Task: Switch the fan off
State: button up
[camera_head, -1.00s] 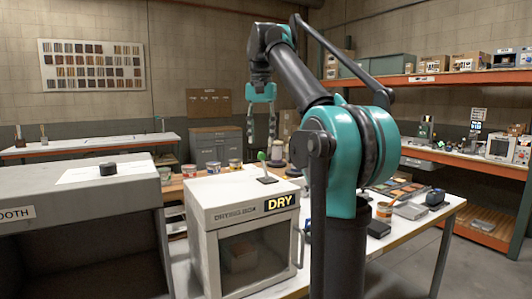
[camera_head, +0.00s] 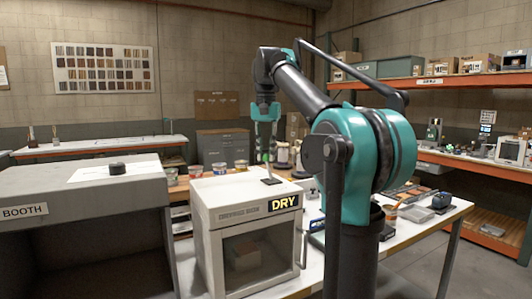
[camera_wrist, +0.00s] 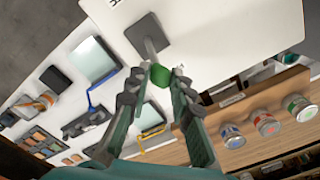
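A lever with a green knob (camera_wrist: 160,76) stands on a dark square plate on top of the white drying box (camera_head: 225,215). The plate (camera_head: 271,180) shows in the head view, and it also shows in the wrist view (camera_wrist: 146,32). My gripper (camera_head: 266,152) is just above the plate, pointing down. In the wrist view its fingers (camera_wrist: 161,72) are apart, one on each side of the green knob, with little room to spare. Whether they touch the knob is unclear. In the head view the fingers largely hide the lever. No fan is plainly visible.
Several paint cans (camera_wrist: 268,124) stand on a wooden shelf. Tools and a tray lie on the white table (camera_head: 440,213) at right.

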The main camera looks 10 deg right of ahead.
aim_at(269, 167)
grip_shut()
jog(key=shift+s, duration=0.15)
jog(key=shift+s+d+r+t+y, duration=0.2)
jog(key=shift+s+t, duration=0.2)
jog(key=shift+t, duration=0.15)
jog(key=shift+s+d+r+t+y, duration=0.1)
jog(key=shift+s+t+y, duration=0.1)
jog(key=shift+s+t, duration=0.3)
jog(key=s+t, duration=0.1)
jog(key=s+d+t+y, duration=0.1)
jog(key=t, duration=0.1)
jog(key=shift+s+t, duration=0.25)
jog(key=t, duration=0.1)
jog(key=s+t, duration=0.1)
jog(key=s+t+y, duration=0.1)
jog(key=shift+s+d+f, duration=0.1)
jog(key=shift+d+f, duration=0.2)
jog(key=shift+d, duration=0.05)
jog(key=shift+s+d+f+t+y, duration=0.15)
jog(key=shift+s+f+t+y, duration=0.1)
jog(key=shift+s+t, duration=0.35)
jog(key=shift+s+d+f+t+y, duration=0.1)
jog(key=shift+s+f+t+y, duration=0.2)
jog(key=shift+t, duration=0.5)
